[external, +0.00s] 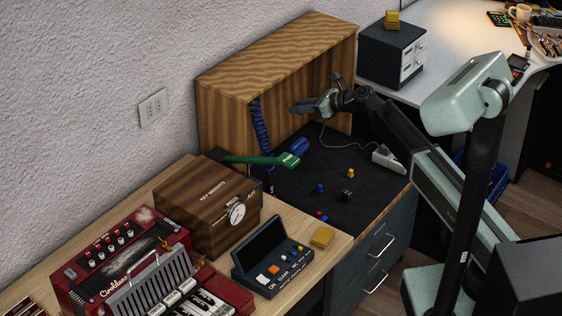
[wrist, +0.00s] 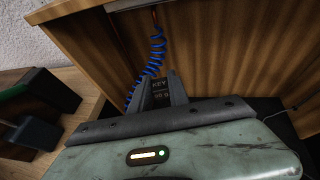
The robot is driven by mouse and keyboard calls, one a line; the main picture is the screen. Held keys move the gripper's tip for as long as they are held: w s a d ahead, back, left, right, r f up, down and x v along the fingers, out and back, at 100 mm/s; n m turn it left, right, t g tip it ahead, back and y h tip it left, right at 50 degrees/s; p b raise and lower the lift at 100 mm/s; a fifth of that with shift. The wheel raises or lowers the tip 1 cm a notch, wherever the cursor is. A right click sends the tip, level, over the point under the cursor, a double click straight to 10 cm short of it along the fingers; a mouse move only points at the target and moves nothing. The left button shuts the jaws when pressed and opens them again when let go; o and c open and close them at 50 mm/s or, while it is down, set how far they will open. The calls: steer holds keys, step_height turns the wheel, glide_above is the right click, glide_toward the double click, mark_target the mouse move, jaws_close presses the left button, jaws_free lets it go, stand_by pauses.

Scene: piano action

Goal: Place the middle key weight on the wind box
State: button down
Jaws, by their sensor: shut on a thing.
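My gripper (external: 300,107) is raised in front of the open wooden cabinet, above the dark mat. In the wrist view my gripper (wrist: 162,97) is shut on a small dark key weight (wrist: 160,87) with pale lettering that seems to read "KEY". It is held clear of any surface; I cannot make it out in the external view. A dark brown wooden box (external: 190,205) with a round dial on its front corner stands on the bench at left; it looks like the wind box. The box is left of and below my gripper.
The wooden cabinet (external: 280,47) stands close behind my gripper, with a coiled blue cord (external: 261,125). A green-handled tool (external: 262,160) lies between box and mat. Small coloured pieces lie on the mat (external: 322,180). A red accordion (external: 130,255) and a switch panel (external: 270,262) stand near the box.

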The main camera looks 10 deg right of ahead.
steer(key=r+p, duration=0.3)
steer(key=r, duration=0.1)
steer(key=r+p, duration=0.3)
steer(key=r, duration=0.1)
steer(key=r+p, duration=0.3)
steer(key=r, duration=0.1)
steer(key=shift+s+a+r, duration=0.1)
steer(key=shift+s+a, duration=0.1)
steer(key=shift+a, duration=0.15)
steer(key=s+a+r+p, duration=0.2)
steer(key=a+r+p, duration=0.1)
steer(key=r+p, duration=0.25)
steer(key=n+g+y+b, duration=0.1)
steer(key=n+g+b, duration=0.1)
steer(key=b, duration=0.2)
glide_above(202, 188)
step_height(202, 188, down, 5)
step_height(202, 188, down, 10)
steer(key=b, duration=1)
steer(key=shift+w+b, duration=0.15)
steer(key=shift+b, duration=0.25)
steer(key=shift+r, duration=0.2)
steer(key=shift+f, duration=0.1)
steer(key=c, duration=1.3)
jaws_free()
steer(key=shift+o, duration=0.2)
